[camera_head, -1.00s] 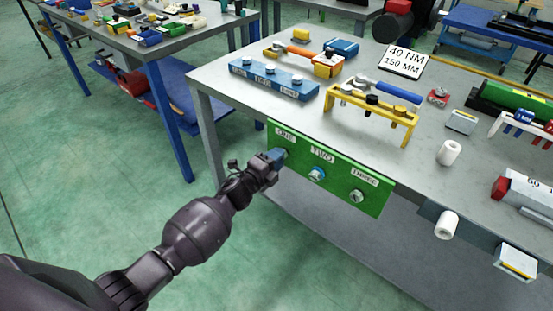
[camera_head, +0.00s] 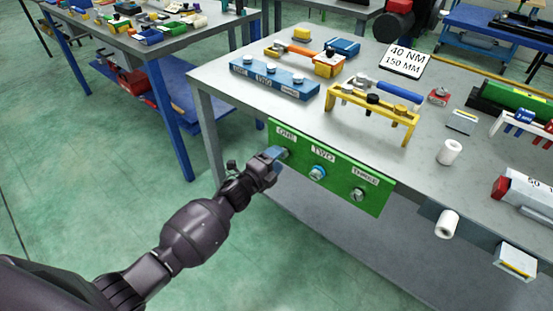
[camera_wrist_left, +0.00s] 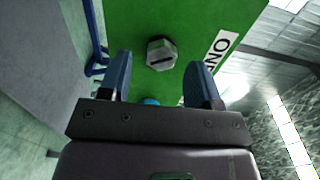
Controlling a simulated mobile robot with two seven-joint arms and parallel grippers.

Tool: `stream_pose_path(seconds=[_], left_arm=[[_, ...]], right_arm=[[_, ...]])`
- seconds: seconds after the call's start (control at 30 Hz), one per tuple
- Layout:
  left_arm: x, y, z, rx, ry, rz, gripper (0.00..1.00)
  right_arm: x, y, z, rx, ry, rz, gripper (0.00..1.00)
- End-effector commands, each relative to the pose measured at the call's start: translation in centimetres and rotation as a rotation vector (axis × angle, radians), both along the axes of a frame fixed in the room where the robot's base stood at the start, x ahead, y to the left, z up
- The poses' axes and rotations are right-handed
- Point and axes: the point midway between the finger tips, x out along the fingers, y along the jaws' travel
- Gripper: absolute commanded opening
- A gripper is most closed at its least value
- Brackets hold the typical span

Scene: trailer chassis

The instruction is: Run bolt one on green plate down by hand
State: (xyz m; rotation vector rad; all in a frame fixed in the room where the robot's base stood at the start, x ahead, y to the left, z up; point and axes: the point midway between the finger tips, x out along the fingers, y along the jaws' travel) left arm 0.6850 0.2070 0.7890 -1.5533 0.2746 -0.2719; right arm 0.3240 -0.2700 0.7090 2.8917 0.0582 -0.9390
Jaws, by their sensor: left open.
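The green plate (camera_head: 335,178) hangs on the front edge of the workbench, with labels ONE, TWO and THREE. Bolt one (camera_wrist_left: 161,54) is a grey hex head with a dark line across it, beneath the label ONE (camera_head: 286,136). My left gripper (camera_head: 277,153) is at the plate's left end by bolt one. In the left wrist view its two blue fingers (camera_wrist_left: 161,80) stand apart, with the bolt head ahead of and between them, not gripped. Bolt two (camera_head: 317,173) has a blue ring, and bolt three (camera_head: 357,194) is grey. My right gripper is not in view.
On the bench (camera_head: 225,92) stand a blue block with several bolts (camera_head: 273,80), a yellow rack (camera_head: 370,110) and a 40 NM 150 MM sign (camera_head: 405,60). Open floor lies left of the plate.

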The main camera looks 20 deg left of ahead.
Motion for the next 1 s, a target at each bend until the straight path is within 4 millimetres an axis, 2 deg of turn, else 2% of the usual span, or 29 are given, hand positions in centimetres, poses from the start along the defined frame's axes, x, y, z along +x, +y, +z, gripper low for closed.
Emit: stream_pose_path(seconds=[0.5,0.7,1.0], left_arm=[[-7.7,2.8,0.0,0.001,0.002,0.001,0.57],[-9.2,3.3,0.0,0.000,0.001,0.000,0.57],[-9.5,3.4,-0.1,0.001,0.002,0.000,0.57]], right_arm=[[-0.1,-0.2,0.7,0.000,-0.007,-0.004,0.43],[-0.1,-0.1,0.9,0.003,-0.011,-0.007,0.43],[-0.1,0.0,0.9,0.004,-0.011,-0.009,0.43]])
